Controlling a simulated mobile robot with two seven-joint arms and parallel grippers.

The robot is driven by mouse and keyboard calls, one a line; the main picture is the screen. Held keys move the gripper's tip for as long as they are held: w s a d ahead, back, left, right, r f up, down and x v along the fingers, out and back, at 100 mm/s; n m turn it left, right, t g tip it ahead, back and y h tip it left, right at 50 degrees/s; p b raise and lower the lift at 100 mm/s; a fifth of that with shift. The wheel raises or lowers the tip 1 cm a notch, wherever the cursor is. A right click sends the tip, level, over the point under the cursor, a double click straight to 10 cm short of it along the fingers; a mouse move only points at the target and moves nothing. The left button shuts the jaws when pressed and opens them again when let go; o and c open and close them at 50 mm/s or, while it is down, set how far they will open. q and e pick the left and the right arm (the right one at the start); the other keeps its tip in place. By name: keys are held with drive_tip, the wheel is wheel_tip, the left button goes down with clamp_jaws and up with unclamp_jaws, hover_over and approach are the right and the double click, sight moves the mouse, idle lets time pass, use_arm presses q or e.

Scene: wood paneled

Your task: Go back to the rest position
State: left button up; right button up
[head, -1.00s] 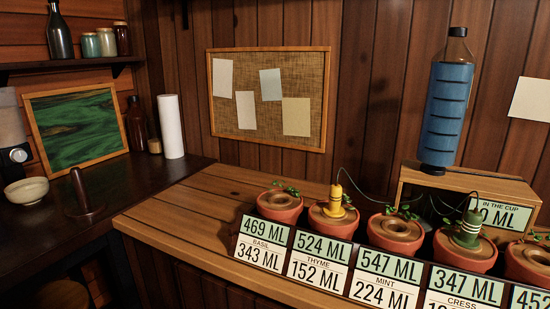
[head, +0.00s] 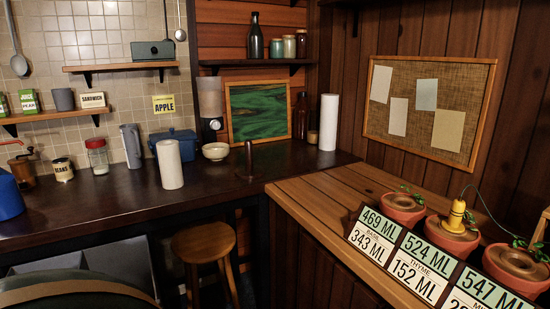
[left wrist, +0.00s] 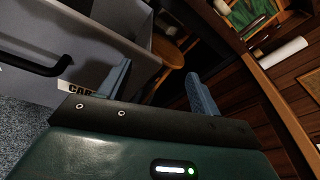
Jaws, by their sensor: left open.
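My left gripper (left wrist: 158,92) shows in the left wrist view with its two blue-grey fingers spread apart and nothing between them. Beyond it are a grey drawer front with a dark handle (left wrist: 45,60) and a wooden stool (left wrist: 168,50). In the head view no gripper fingers are visible; a dark rounded part of my own body fills the bottom left corner. My right gripper is in neither view.
A dark counter (head: 100,205) runs along the left, with the stool (head: 203,245) below it. A wooden bench (head: 310,195) at right carries potted plants (head: 404,208) behind volume labels (head: 392,250). A yellow device (head: 456,216) sits in the thyme pot.

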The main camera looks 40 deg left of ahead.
use_arm(q)
drive_tip(key=w+d+f+n+t+h+p, duration=0.2)
drive_tip(key=w+d+f+n+h, duration=0.25)
drive_tip(key=w+d, duration=0.3)
drive_tip(key=w+d+n+h+p, duration=0.1)
drive_tip(key=d+n+h, duration=0.4)
drive_tip(key=d, duration=0.9)
drive_tip(key=w+d+n+t+h+p, duration=0.1)
drive_tip(key=w+d+n+h, duration=0.3)
drive_tip(key=d, duration=1.1)
drive_tip(key=n+h+p, duration=0.1)
drive_tip(key=n+h, duration=0.1)
drive_tip(key=h, duration=0.2)
drive_tip(key=shift+w+d+f, duration=0.3)
drive_tip(key=shift+f, duration=0.05)
drive_tip(key=shift+c, duration=0.4)
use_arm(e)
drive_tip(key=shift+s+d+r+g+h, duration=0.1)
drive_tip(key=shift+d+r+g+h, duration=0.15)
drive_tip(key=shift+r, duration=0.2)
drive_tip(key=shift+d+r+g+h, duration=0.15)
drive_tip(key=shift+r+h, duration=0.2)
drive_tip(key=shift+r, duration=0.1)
